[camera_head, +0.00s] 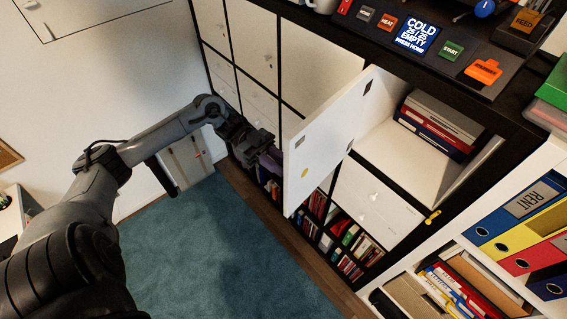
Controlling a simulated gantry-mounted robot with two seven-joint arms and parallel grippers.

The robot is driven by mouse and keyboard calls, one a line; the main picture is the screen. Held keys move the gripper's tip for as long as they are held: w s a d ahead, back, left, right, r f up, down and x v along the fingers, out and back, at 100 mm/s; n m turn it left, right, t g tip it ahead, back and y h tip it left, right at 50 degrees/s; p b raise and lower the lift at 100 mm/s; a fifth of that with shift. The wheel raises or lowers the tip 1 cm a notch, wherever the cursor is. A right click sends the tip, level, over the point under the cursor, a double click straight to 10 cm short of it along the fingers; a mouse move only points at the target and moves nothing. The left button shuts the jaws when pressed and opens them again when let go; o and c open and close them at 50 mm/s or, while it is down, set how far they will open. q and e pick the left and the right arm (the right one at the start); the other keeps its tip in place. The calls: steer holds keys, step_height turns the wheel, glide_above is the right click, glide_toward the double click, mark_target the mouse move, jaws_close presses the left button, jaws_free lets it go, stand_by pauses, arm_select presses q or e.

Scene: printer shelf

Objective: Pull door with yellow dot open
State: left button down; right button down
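The white door (325,139) with a yellow dot (305,172) stands swung open from the dark shelf unit, showing a broad face. Two dark hinge-like marks lie along its right edge, and its free edge points left. The white compartment (412,165) to its right is open, with several binders or folders in its upper part. My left gripper (268,153) is just left of the door's free edge. I cannot tell whether it touches the door or whether its fingers are open. My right gripper is not in view.
White drawers (372,205) and shelves of books (345,245) lie below the compartment. A control panel (425,45) is on the unit's top. Binders (520,235) fill a white shelf at right. The teal carpet (220,255) is clear.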

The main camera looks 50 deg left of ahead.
arm_select(q)
steer(key=c, duration=1)
jaws_free()
steer(key=a+b, duration=0.2)
steer(key=a, duration=0.1)
steer(key=s+a+b, duration=0.1)
steer(key=a+b, duration=0.1)
steer(key=a, duration=0.2)
steer(key=s+a+b, duration=0.1)
steer(key=a+b, duration=0.1)
steer(key=a, duration=0.1)
steer(key=shift+a, duration=0.3)
